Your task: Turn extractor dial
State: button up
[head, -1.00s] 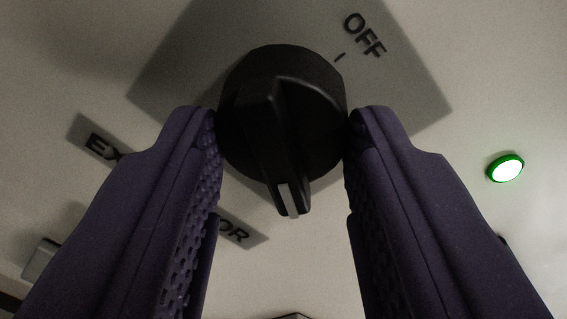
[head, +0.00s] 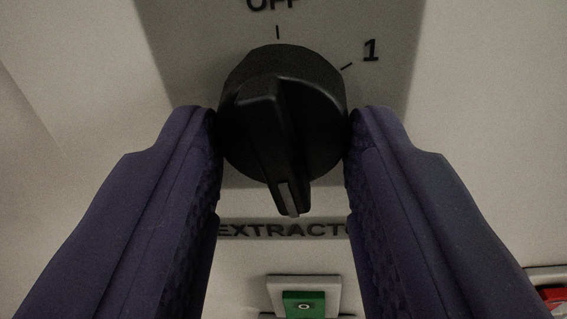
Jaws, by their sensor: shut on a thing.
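The white line points down toward the bottom of the view, away from both marks. My gripper (head: 283,125) has purple fingers, one on each side of the knob, shut on its round body. The left finger partly hides the knob's left edge. The EXTRACTOR label (head: 285,230) lies below, its ends hidden by the fingers.
A green button (head: 304,304) marked 0 in a pale frame sits below the label. A red part (head: 553,298) shows at the lower right edge. The pale panel (head: 480,130) right of the plate is clear.

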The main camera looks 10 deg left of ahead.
jog(key=shift+f+m+b, duration=0.25)
jog(key=shift+m+b, duration=0.4)
jog(key=shift+m, duration=0.25)
jog(key=o, duration=1.1)
jog(key=shift+r, duration=0.1)
jog(key=shift+c, duration=0.2)
jog(key=shift+r, duration=0.1)
jog(key=shift+s, duration=0.45)
jog(key=s+p, duration=0.1)
jog(key=s, duration=0.6)
jog(key=shift+d+p, duration=0.2)
jog(key=shift+p, duration=0.15)
